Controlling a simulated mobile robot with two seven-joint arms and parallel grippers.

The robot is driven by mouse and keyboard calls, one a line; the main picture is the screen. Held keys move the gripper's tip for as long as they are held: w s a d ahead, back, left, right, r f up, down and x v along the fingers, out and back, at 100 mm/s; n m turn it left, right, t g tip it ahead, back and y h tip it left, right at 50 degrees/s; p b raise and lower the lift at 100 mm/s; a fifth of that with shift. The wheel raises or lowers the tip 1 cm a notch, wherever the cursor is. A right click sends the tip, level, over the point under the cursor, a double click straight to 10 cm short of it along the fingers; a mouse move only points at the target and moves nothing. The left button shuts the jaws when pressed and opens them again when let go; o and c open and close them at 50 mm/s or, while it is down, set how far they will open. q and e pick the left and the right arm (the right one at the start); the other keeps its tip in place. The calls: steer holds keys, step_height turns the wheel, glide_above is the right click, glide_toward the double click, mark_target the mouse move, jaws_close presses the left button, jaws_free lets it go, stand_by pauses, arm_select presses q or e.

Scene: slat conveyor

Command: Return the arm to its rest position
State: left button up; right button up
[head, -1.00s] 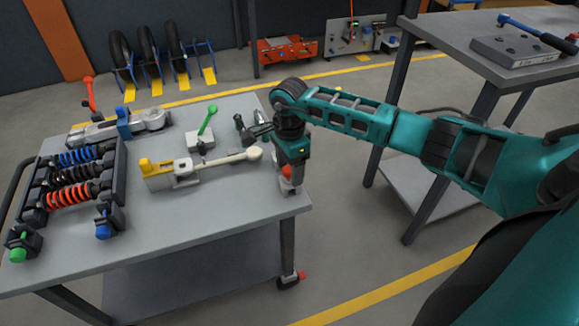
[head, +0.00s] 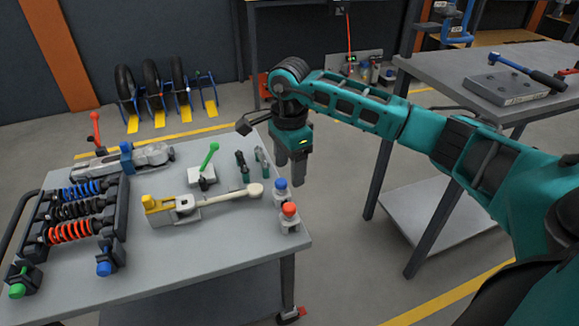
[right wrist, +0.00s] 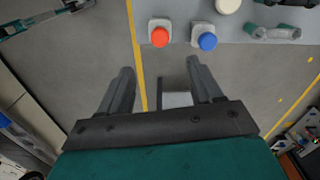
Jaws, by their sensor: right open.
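My right arm (head: 355,98) is teal and reaches in from the right in the head view. Its gripper (head: 291,170) points down beside the right edge of the grey table, above floor level. In the right wrist view the two fingers of the right gripper (right wrist: 160,82) are spread apart with nothing between them. The red button (head: 289,209) and the blue button (head: 281,184) stand on the table's right edge, apart from the gripper. The red button (right wrist: 160,35) and the blue button (right wrist: 207,40) also show in the wrist view. My left gripper is not in view.
The grey table (head: 200,250) holds a rack of coil springs (head: 75,210), a yellow and cream lever clamp (head: 195,202), a green-handled clamp (head: 205,168) and a grey metal device (head: 125,160). A second table (head: 450,70) stands at the right. Open floor lies between the tables.

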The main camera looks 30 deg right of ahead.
steer(key=shift+a, duration=0.1)
